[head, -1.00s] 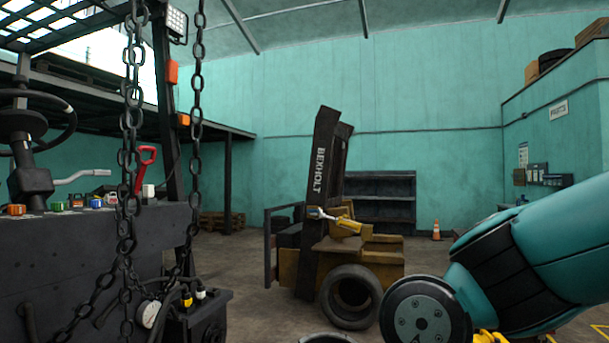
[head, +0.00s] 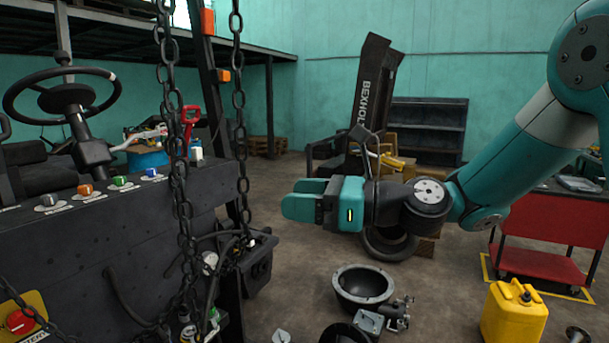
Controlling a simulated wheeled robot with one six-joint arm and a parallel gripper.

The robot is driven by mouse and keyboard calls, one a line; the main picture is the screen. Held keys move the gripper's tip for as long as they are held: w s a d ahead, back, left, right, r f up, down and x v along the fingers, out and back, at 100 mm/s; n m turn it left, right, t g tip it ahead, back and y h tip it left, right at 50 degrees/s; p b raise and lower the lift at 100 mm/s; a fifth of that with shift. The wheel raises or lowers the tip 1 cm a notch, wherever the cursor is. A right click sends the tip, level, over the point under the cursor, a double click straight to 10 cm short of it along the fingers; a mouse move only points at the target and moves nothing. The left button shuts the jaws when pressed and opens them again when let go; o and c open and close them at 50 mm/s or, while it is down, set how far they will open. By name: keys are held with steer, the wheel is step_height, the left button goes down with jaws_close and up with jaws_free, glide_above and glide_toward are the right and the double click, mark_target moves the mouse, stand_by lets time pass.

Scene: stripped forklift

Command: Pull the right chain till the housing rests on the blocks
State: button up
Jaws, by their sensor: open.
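Two dark link chains hang at the left in the head view. The right chain (head: 240,130) is the thinner-looking one and runs down in front of the dark machine side. The left chain (head: 175,130) hangs beside it, and its lower part falls among other loops. My teal gripper (head: 291,200) is open and empty, pointing left. In the picture it lies to the right of the right chain, with a gap between them. A black bowl-shaped housing (head: 366,285) is on the floor; I cannot tell if it is the task's housing. I cannot make out the blocks.
The dark forklift body (head: 90,240) with knobs and a steering wheel (head: 62,95) fills the left. A red cart (head: 545,250) and a yellow can (head: 513,315) stand at the right. The mast part (head: 370,90) stands behind my gripper. Metal parts lie on the floor below.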

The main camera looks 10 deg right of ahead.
mark_target(244, 194)
steer(key=x, duration=0.9)
steer(key=shift+w+a+p, duration=0.25)
steer(key=shift+a+p, duration=0.1)
steer(key=shift+p, duration=0.05)
jaws_close()
steer(key=shift+f, duration=0.1)
step_height(244, 194, down, 27)
steer(key=b, duration=1.6)
